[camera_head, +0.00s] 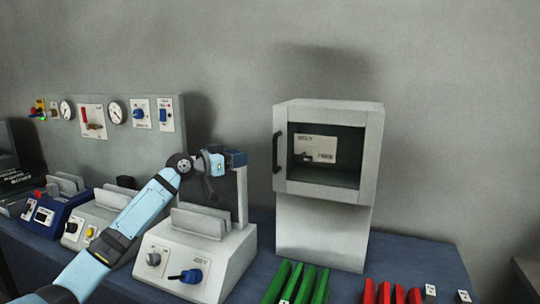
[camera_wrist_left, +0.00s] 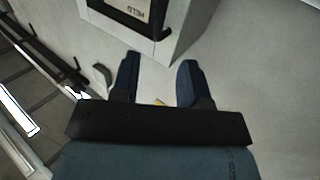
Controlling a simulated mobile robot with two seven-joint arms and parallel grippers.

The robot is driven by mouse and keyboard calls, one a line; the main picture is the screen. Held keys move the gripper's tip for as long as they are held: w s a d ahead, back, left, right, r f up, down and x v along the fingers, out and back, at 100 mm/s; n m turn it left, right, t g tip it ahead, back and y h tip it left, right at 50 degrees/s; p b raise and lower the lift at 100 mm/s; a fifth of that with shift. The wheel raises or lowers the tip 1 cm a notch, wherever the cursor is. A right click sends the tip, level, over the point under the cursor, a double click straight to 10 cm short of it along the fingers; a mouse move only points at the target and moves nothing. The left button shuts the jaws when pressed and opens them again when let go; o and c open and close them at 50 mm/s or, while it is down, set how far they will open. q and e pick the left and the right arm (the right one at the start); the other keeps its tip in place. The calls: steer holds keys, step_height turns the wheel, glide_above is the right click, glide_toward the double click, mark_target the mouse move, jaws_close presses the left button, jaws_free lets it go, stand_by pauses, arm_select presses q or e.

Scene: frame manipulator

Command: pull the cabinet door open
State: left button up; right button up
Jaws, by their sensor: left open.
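The cabinet (camera_head: 320,235) is a grey upright box near the wall in the head view. Its door (camera_head: 283,183) has a grey frame around a dark window and looks shut. A black upright bar handle (camera_head: 278,153) is on the door's left edge. My left gripper (camera_head: 240,158) is left of the handle, apart from it. In the left wrist view, my left gripper (camera_wrist_left: 158,76) has its two dark blue fingers spread with nothing between them. A corner of the cabinet (camera_wrist_left: 172,42) shows at the top there. My right gripper is not in view.
A grey device with a blue knob (camera_head: 205,272) stands under my left arm. Green (camera_head: 295,285) and red (camera_head: 393,293) upright pieces stand in front of the cabinet. A panel with gauges (camera_head: 140,140) is at the left. The blue tabletop (camera_head: 425,262) is bare right of the cabinet.

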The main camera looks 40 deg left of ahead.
arm_select(q)
steer(key=r, duration=0.1)
steer(key=p, duration=0.4)
glide_above(275, 170)
steer(key=shift+w+a+f, duration=0.1)
steer(key=shift+w+a, duration=0.2)
jaws_close()
